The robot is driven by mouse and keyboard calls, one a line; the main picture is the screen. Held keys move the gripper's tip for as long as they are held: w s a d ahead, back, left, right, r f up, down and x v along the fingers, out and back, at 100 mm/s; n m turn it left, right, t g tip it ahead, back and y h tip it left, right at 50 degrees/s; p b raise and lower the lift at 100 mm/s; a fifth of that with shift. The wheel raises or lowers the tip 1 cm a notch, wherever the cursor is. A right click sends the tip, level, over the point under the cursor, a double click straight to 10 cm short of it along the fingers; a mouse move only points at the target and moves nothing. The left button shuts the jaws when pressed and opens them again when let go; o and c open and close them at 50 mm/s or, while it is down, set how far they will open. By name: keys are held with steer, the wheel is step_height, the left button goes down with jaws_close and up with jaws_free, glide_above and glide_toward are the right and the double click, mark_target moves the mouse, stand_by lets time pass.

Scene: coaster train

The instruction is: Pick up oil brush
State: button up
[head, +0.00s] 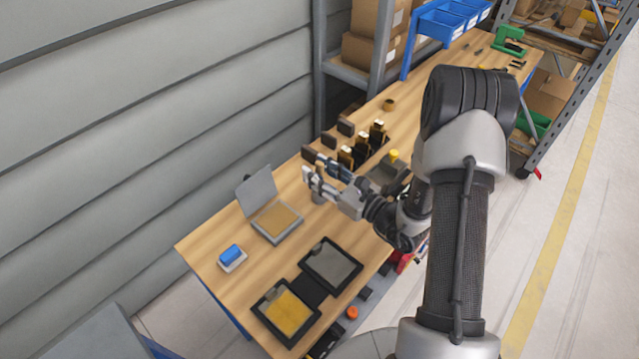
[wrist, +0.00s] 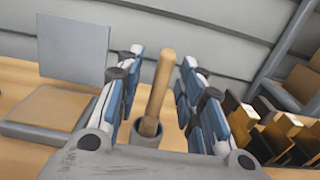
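A wooden handle (wrist: 160,85), likely the oil brush, stands slightly tilted in a small grey cup (wrist: 146,131) in the wrist view; its lower end is hidden in the cup. My gripper (wrist: 163,60) is open, with one blue-padded finger on each side of the handle. Gaps show between the handle and both fingers. In the head view my gripper (head: 322,176) is low over the workbench, and the cup (head: 318,198) shows just below the fingers. The handle cannot be made out clearly there.
On the wooden workbench (head: 215,225), a grey lidded box (head: 278,221) stands left of the gripper. Dark holders with brass-coloured blocks (head: 362,150) stand close to its right. Nearer are black trays (head: 330,264) and a blue sponge-like block (head: 231,254). A grey wall runs behind.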

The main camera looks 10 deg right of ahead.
steer(key=shift+c, duration=0.4)
jaws_close()
steer(key=shift+r, duration=0.1)
step_height(320, 180, up, 20)
steer(key=p, duration=0.6)
steer(key=shift+p, duration=0.4)
